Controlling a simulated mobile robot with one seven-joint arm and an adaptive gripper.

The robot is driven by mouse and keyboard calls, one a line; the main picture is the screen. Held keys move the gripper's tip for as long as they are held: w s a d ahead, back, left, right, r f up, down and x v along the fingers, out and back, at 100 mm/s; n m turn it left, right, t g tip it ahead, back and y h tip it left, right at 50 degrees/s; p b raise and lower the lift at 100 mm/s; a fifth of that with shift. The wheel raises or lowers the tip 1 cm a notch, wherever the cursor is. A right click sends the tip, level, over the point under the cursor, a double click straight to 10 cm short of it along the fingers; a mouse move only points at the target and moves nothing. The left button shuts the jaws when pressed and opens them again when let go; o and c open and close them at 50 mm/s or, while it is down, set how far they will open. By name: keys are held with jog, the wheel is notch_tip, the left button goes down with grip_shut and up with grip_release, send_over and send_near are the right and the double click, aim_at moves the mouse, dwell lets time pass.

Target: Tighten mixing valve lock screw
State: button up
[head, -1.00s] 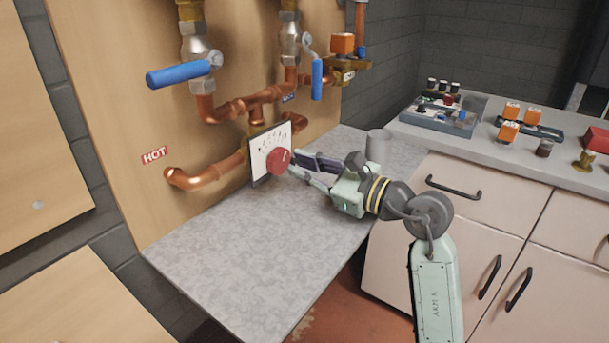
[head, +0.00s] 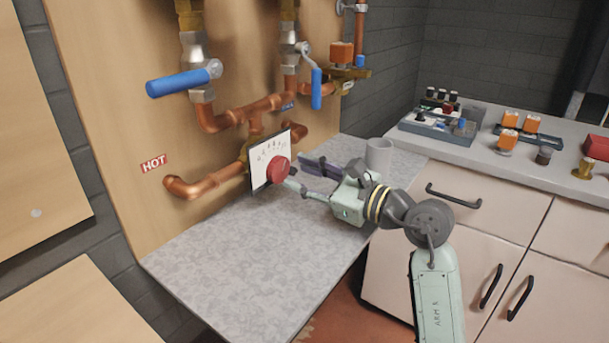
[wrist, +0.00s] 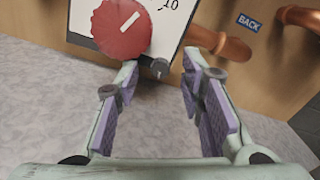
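The mixing valve has a white dial plate (head: 266,156) with a round red knob (head: 279,169) on its front. In the wrist view the red knob (wrist: 122,28) has a white pointer line. A small dark screw head (wrist: 160,68), which looks like the lock screw, sits at the plate's lower edge, right of the knob. My gripper (head: 296,171) is open and empty in front of the plate. In the wrist view the fingertips of my gripper (wrist: 161,68) are apart, one on each side of the screw; I cannot tell whether either touches it. The screw is not clear in the head view.
Copper pipes (head: 215,179) run around the valve on the wooden panel (head: 110,100). Blue-handled valves (head: 180,81) are above. A grey cup (head: 378,152) stands on the counter (head: 225,245) behind my gripper. Small parts and trays (head: 436,128) lie on the right-hand bench. The front counter is clear.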

jog(key=v, duration=1.2)
